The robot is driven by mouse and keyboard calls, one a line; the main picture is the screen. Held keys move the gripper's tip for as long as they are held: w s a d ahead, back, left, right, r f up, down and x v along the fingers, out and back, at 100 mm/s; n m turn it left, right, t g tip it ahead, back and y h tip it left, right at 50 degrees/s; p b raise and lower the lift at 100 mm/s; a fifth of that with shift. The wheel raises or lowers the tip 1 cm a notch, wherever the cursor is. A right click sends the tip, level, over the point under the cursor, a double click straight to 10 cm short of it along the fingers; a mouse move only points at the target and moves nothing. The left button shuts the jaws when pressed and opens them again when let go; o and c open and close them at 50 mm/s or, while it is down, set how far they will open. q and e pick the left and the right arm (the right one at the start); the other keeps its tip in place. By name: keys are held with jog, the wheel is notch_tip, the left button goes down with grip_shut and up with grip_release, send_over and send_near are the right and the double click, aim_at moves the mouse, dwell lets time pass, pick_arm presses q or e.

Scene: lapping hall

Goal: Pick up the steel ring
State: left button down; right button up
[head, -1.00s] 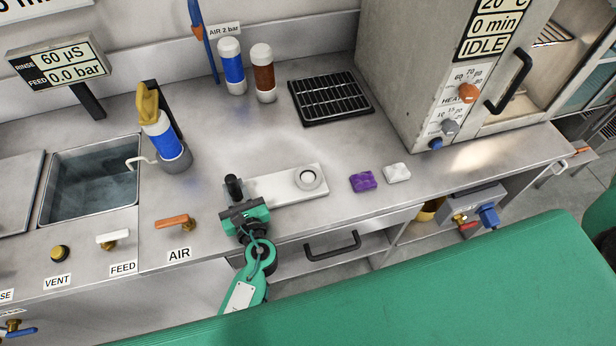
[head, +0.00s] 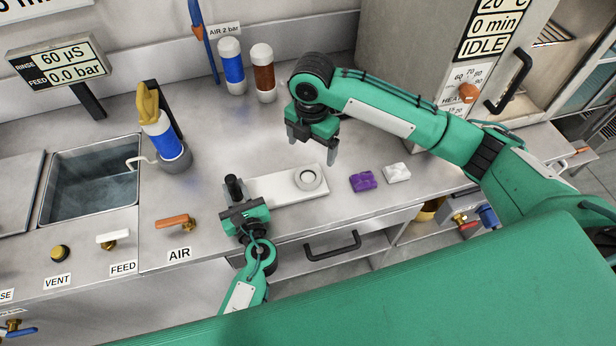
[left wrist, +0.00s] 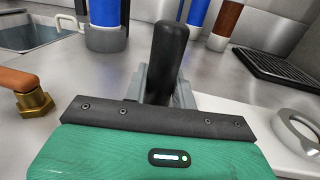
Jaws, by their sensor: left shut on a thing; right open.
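The steel ring (head: 308,178) lies flat on the right part of a white plate (head: 270,188) on the steel bench. It also shows at the right edge of the left wrist view (left wrist: 300,128). My left gripper (head: 236,200) is shut on a black upright handle (head: 234,186) at the plate's left end; the handle also stands between its fingers in the left wrist view (left wrist: 166,60). My right gripper (head: 312,148) is open and empty, fingers pointing down, above the bench just behind the ring and apart from it.
A purple block (head: 363,181) and a white block (head: 397,173) lie right of the plate. A black rack (head: 330,97) is behind my right gripper. A blue bottle (head: 160,136) stands beside the sink (head: 90,185). An orange-handled AIR valve (head: 174,222) is left of the plate.

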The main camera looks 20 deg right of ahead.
send_over(308, 177)
jog(key=f, duration=0.6)
jog(key=shift+s+d, duration=0.25)
jog(key=shift+s, duration=0.05)
jog(key=shift+w+a+f, duration=0.1)
jog(key=shift+a+f, duration=0.05)
jog(key=shift+f, duration=1.2)
jog(key=shift+w+a+f, duration=0.1)
jog(key=shift+a+f, duration=0.05)
jog(key=shift+f, duration=1.2)
jog(key=c, duration=1.3)
